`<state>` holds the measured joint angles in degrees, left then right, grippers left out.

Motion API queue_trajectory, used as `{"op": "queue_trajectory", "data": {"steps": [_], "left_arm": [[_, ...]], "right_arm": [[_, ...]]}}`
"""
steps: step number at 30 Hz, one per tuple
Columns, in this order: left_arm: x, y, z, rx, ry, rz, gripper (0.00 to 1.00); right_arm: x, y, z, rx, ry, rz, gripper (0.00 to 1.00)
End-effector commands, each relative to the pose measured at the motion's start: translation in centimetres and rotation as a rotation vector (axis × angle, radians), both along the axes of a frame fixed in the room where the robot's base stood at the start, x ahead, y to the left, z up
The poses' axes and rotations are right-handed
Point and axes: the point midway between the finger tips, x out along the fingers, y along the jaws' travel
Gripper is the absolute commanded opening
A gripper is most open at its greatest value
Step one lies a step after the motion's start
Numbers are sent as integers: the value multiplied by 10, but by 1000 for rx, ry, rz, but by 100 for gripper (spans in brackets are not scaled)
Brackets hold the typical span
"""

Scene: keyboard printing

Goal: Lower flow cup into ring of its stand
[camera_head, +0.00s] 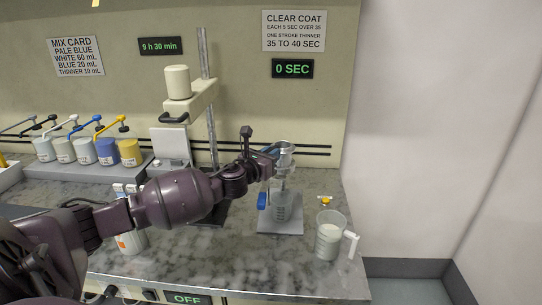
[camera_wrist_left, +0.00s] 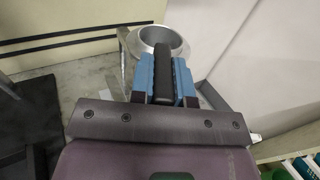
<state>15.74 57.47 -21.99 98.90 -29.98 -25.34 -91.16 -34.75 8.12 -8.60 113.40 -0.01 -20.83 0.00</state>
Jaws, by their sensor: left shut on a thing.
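The flow cup (camera_head: 284,151) is a small silver metal cup at the upper end of the stand area. My left gripper (camera_head: 269,154) comes in from the left and is shut on the cup's dark handle. In the left wrist view the blue fingers (camera_wrist_left: 162,80) close on the black handle, with the round cup rim (camera_wrist_left: 166,36) just beyond. The cup looks upright, above the stand's grey base plate (camera_head: 292,228). The stand's ring is hidden or too small to make out, so I cannot tell whether the cup touches it. My right gripper is not in view.
A mixer with a tall post (camera_head: 209,100) stands behind my arm. Paint jars (camera_head: 107,151) line the left.

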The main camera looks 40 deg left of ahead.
Motion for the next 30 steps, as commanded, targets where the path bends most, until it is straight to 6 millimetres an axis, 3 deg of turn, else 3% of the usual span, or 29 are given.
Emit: {"op": "queue_trajectory", "data": {"steps": [16,30], "left_arm": [[0,0,0,0,-1,0,0],[0,0,-12,-1,-1,0,0]], "right_arm": [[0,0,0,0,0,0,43],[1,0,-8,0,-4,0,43]]}}
